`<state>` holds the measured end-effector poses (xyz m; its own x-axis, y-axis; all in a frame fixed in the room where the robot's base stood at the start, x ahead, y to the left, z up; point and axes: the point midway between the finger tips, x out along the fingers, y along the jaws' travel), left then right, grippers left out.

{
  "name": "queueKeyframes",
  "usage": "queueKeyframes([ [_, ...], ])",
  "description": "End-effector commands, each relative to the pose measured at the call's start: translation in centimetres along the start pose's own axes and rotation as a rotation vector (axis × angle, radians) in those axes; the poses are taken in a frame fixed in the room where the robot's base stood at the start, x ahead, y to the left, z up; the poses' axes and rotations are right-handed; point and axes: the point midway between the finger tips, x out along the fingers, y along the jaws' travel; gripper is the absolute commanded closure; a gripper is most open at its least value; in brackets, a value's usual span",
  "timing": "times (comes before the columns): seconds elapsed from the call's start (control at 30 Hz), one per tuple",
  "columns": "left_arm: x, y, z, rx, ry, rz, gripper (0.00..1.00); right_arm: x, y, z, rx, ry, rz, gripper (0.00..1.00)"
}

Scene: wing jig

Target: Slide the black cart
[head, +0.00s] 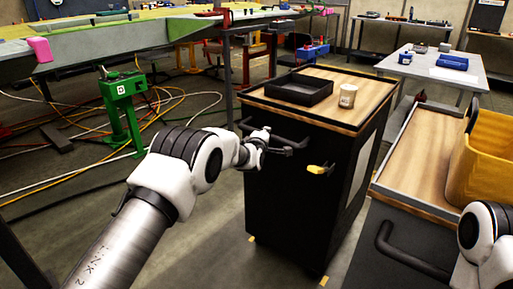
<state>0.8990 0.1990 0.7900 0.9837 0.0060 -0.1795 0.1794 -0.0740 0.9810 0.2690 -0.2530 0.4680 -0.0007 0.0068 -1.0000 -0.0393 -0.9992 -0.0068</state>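The black cart (300,205) stands upright in the middle of the head view, with a wooden top (325,88) and a dark bar handle (247,125) near the top of its front. My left gripper (286,150) is at this handle and overlaps it in the picture. The fingers are small and dark against the black cart, so I cannot tell whether they are closed around the bar. My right arm shows only as a white joint at the lower right edge; its gripper is out of view.
A black tray (299,89) and a light cup (348,96) sit on the cart. A second dark cart (385,265) with a yellow bin (484,160) stands close at right. A green stand (124,110) and loose cables (60,180) are at left. Floor in front is clear.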

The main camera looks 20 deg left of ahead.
Motion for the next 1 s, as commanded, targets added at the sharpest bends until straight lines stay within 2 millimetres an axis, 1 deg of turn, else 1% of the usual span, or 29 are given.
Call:
queueKeyframes([
  [0.03, 0.6, -0.3, 0.4, 0.001, -0.002, 0.001, 1.0, 0.6, 0.0, 0.0, 0.0, 0.0, 0.0, 0.4],
  [0.23, 1.9, 0.1, 0.9, 0.0, -0.002, -0.002, 1.0, 1.1, 0.0, 0.0, 0.0, 0.0, 0.0, 0.4],
  [0.67, 2.2, 0.6, 1.0, 0.001, -0.002, 0.002, 1.0, 1.1, 0.0, 0.0, 0.0, 0.0, 0.0, 0.4],
  [0.7, 2.2, 0.6, 1.0, 0.001, -0.002, 0.002, 0.63, 1.1, 0.0, 0.0, 0.0, 0.0, 0.0, 0.4],
  [0.73, 2.2, 0.6, 1.0, 0.001, -0.001, 0.002, 0.52, 1.1, 0.0, 0.0, 0.0, 0.0, 0.0, 0.4],
  [0.77, 2.2, 0.6, 1.0, 0.001, -0.001, 0.002, 0.5, 1.1, 0.0, 0.0, 0.0, 0.0, 0.0, 0.4],
  [1.0, 2.2, 0.5, 0.9, 0.0, -0.001, 0.0, 0.5, 1.1, 0.0, 0.0, 0.0, 0.0, 0.0, 0.4],
])
